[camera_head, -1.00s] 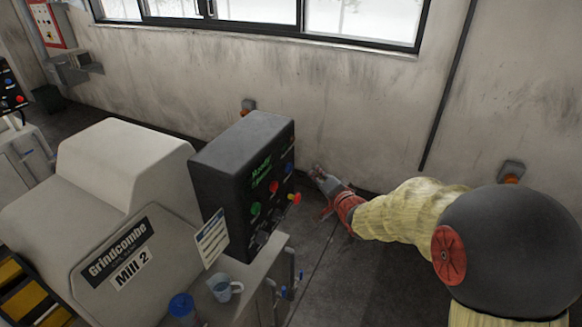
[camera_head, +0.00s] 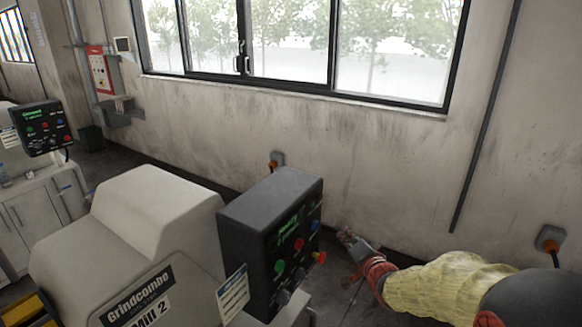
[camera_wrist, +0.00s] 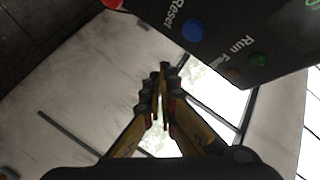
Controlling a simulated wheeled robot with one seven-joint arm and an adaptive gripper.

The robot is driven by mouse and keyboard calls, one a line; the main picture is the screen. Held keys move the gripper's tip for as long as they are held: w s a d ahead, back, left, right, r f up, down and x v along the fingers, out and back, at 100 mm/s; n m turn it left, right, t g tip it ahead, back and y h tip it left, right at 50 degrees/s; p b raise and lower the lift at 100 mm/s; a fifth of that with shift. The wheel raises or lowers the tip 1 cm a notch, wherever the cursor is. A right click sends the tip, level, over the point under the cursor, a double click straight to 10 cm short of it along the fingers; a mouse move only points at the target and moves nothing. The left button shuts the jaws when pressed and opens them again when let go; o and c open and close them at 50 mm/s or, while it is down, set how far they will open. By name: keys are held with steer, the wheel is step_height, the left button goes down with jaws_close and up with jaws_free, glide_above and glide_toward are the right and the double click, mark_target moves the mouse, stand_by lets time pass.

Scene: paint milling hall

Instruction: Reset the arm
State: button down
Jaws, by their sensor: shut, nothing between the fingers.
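My arm, in a pale yellow sleeve, reaches in from the lower right of the head view. My gripper (camera_head: 350,240) is just right of the dark control box (camera_head: 268,235) on the mill labelled "Grindcombe Mill 2", apart from it in the picture. In the wrist view my gripper (camera_wrist: 163,72) has its fingers together with nothing between them.
The pale mill body (camera_head: 130,225) fills the lower left. A paper card (camera_head: 232,294) stands by the box. A stained wall (camera_head: 400,170) with a window (camera_head: 300,40) lies behind. Another control box (camera_head: 42,127) stands at the far left. Some dark floor shows around my gripper.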

steer(key=s+d+f+n+g+h, duration=0.25)
steer(key=s+d+f+g, duration=0.2)
steer(key=f, duration=0.45)
steer(key=s+d+f+n+g+h, duration=0.1)
steer(key=s+d+n+g, duration=0.2)
steer(key=s, duration=0.9)
steer(key=s+a+r+n+b, duration=0.1)
steer(key=s+a+r, duration=0.2)
steer(key=s, duration=0.4)
steer(key=s+a+r+n+g+b, duration=0.1)
steer(key=s+a+r, duration=0.2)
steer(key=s+r, duration=0.2)
steer(key=s+a+r+n+g+y+b, duration=0.1)
steer(key=s+a+r, duration=0.2)
steer(key=s, duration=0.8)
steer(key=shift+a+r+n+b, duration=0.2)
steer(key=shift+r+n+b, duration=0.15)
steer(key=shift+r, duration=0.05)
steer(key=c, duration=2.6)
jaws_free()
